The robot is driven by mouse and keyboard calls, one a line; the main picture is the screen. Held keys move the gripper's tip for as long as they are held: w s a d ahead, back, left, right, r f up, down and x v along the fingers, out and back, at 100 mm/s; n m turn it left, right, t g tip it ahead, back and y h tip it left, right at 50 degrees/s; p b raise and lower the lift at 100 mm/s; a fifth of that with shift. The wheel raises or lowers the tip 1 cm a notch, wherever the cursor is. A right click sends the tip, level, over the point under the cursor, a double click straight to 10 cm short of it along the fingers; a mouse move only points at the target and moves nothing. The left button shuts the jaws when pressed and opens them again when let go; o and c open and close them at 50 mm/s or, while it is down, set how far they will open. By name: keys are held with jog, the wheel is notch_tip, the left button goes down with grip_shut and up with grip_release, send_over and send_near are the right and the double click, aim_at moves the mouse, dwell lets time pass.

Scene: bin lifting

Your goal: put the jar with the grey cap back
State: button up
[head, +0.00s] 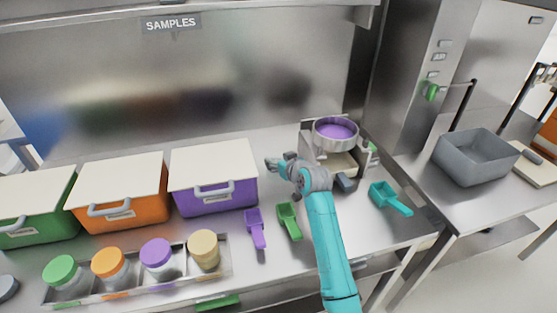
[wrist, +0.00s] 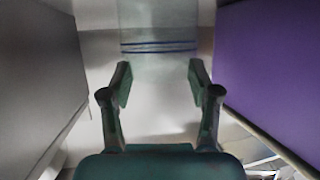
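My gripper (head: 272,163) reaches into the gap between the purple bin and the silver machine. In the wrist view my gripper (wrist: 160,85) is open, its two dark green fingers apart, with nothing clearly held. A pale, see-through shape with blue lines (wrist: 160,47) lies at or just beyond the fingertips; I cannot tell whether it is a jar. No grey-capped jar shows clearly. A round grey top (head: 8,287) is cut off at the left edge. The rack (head: 228,268) holds jars with green (head: 60,269), orange (head: 107,262), purple (head: 156,252) and tan (head: 204,244) caps.
A purple bin (head: 215,193) stands left of my gripper, with orange (head: 120,208) and green (head: 35,225) bins beyond. The silver machine (head: 318,143) with a purple-filled pan is right.

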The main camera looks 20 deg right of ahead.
jog(key=shift+o, duration=1.3)
jog(key=shift+r, duration=0.1)
jog(key=v, duration=1.2)
jog(key=shift+r, duration=0.15)
